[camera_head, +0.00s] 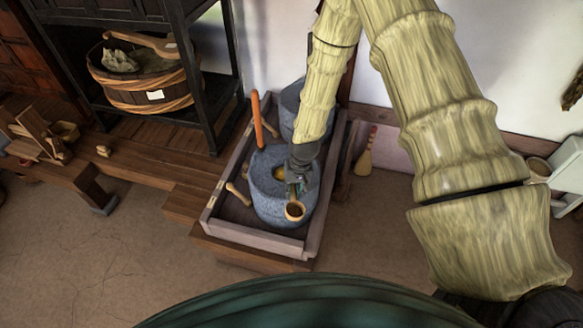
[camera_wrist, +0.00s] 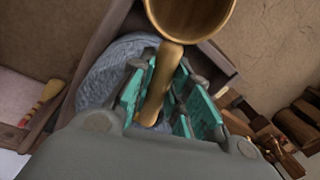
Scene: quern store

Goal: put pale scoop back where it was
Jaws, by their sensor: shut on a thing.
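My gripper (camera_head: 297,188) is shut on the handle of a tan wooden scoop (camera_head: 294,211), the only scoop I see in it. In the wrist view, my gripper (camera_wrist: 163,100) has its teal pads on both sides of the handle, and the scoop's round bowl (camera_wrist: 190,18) sticks out past them at the top. In the head view the bowl overlaps the near rim of a grey stone mortar (camera_head: 271,205); I cannot tell whether they touch. Something yellow (camera_head: 280,173) shows inside the mortar, partly hidden by my gripper.
The mortar stands in a wooden tray (camera_head: 213,228) with a raised rim. A pale wooden tool (camera_head: 238,194) lies left of it; an orange handle (camera_head: 257,118) rises behind. Another grey stone (camera_head: 290,97) stands farther back. A brush (camera_head: 366,152) is at right, a bucket (camera_head: 150,93) at upper left.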

